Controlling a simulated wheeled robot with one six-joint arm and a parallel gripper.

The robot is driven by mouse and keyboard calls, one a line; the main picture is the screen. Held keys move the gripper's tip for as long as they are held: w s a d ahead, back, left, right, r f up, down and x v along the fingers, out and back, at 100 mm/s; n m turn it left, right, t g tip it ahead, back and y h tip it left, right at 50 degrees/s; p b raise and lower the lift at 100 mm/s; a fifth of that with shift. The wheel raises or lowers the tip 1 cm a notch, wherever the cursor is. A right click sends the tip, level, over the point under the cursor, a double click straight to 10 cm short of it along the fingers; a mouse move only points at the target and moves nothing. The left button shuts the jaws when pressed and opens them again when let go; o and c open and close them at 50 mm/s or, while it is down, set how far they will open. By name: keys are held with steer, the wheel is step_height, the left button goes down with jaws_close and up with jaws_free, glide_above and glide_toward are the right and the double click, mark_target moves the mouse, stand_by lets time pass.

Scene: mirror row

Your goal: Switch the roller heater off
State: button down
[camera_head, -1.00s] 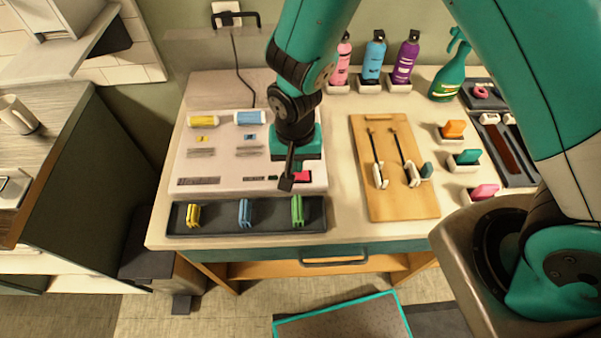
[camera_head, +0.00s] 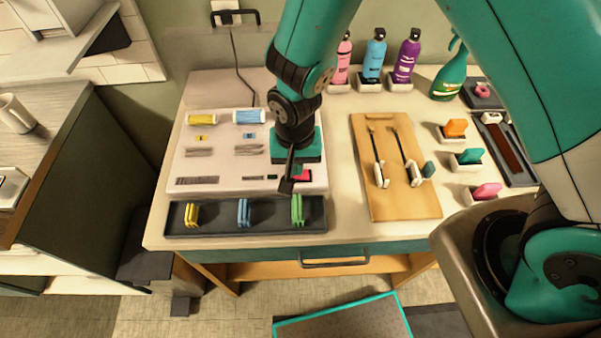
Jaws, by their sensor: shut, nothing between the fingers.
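The roller heater is a pale flat panel (camera_head: 222,165) on the left of the table, with a yellow roller (camera_head: 201,119) and a blue roller (camera_head: 249,117) along its back. Small yellow and blue marks and grey printed lines lie in front of them. A small red part (camera_head: 304,176) shows at its front right, beside my gripper and partly covered by it. My gripper (camera_head: 287,187) points down over the panel's front right and is shut and empty. I cannot tell whether its tips touch the panel. A third roller position behind the arm is hidden.
A dark tray (camera_head: 175,222) with yellow, blue and green clips lies along the front edge. A wooden board (camera_head: 400,205) with two slim tools lies to the right. Bottles (camera_head: 374,60) stand at the back. A black cord (camera_head: 240,70) runs to the wall socket.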

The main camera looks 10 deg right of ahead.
steer(key=shift+f+b, duration=0.4)
steer(key=shift+f, duration=0.15)
steer(key=shift+r+p, duration=2.8)
steer(key=shift+r, duration=0.7)
steer(key=shift+r, duration=0.15)
steer(key=s+d+r+n+y+b, duration=0.1)
steer(key=s+r+n, duration=0.1)
steer(key=r, duration=0.5)
steer(key=s+d+r+n+y+b, duration=0.2)
steer(key=r, duration=0.5)
steer(key=s+d+r+n+y+b, duration=0.1)
steer(key=s+d+r+n, duration=0.2)
steer(key=s+r+n, duration=0.2)
steer(key=s+r, duration=0.3)
steer(key=s, duration=0.2)
steer(key=shift+d, duration=0.2)
